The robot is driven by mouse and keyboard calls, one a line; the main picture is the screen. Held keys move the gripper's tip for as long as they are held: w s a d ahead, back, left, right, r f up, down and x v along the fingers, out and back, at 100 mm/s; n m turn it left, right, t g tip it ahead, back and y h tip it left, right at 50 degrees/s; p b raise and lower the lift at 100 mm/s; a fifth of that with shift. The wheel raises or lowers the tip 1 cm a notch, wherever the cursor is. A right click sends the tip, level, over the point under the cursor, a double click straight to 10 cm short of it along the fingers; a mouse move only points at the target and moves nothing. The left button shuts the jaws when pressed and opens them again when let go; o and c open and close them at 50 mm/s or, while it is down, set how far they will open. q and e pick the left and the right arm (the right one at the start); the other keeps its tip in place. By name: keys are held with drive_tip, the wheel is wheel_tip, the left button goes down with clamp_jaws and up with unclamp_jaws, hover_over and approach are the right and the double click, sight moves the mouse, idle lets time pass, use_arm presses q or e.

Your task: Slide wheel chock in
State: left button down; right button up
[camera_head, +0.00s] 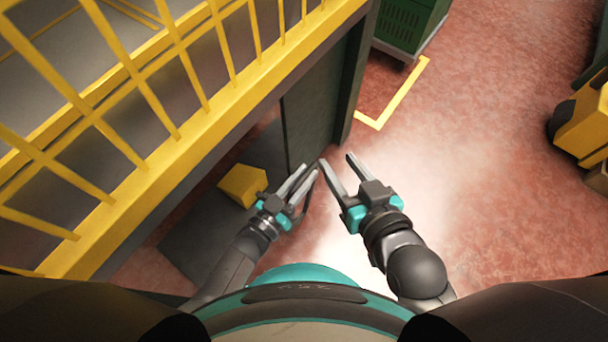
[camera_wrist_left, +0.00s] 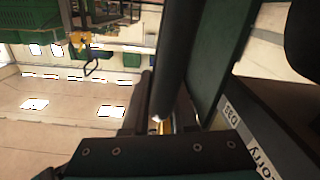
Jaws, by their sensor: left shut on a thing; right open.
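A yellow block (camera_head: 243,185), which looks like the wheel chock, sits on a dark floor strip (camera_head: 205,235) in the head view, just left of my left gripper and apart from it. My left gripper (camera_head: 307,172) is at the lower end of a tall dark panel (camera_head: 312,125). It is shut on a thin dark part there, mostly hidden between the fingers. My right gripper (camera_head: 337,163) is open and empty just to the right, over the red floor. The left wrist view shows a dark green panel (camera_wrist_left: 222,60) close up, but no chock.
A yellow railing (camera_head: 150,95) runs diagonally across the upper left. A green cabinet (camera_head: 408,25) stands at the top, beside a yellow floor line (camera_head: 402,95). A yellow machine (camera_head: 582,120) is at far right. The red floor (camera_head: 490,190) right of my arms is clear.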

use_arm(q)
drive_tip(key=shift+s+d, duration=0.15)
drive_tip(key=shift+d, duration=0.15)
use_arm(e)
drive_tip(key=shift+w+r, duration=0.15)
drive_tip(key=shift+w, duration=0.05)
idle(0.3)
